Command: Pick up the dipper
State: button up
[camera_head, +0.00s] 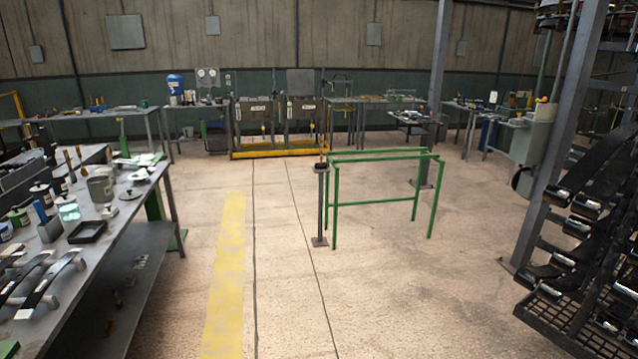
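I cannot tell for sure which thing is the dipper. A small dark item with an upright handle (322,158) sits on top of a thin grey post stand (321,205) beside the green frame; it is too small to make out. Cans and tools with handles stand on the workbench at left, among them a grey pot (101,187). My gripper is not in view.
The left workbench (135,215) has a lower shelf. A green open frame (384,201) stands mid-floor. A dark rack with hanging straps (590,215) fills the right side. Benches line the back wall. The floor around the yellow stripe (226,270) is clear.

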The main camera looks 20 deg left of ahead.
aim_at(116, 173)
jog(key=i+j+u, duration=0.2)
jog(key=u, duration=0.2)
jog(key=i+j+u, duration=0.55)
jog(key=u, duration=0.25)
jog(key=i+j+u, duration=0.1)
jog(key=i+u, duration=0.4)
jog(key=i, duration=0.7)
jog(key=i+u, duration=0.1)
jog(key=i, duration=0.75)
jog(key=i+l+u, duration=0.1)
jog(key=i, duration=0.7)
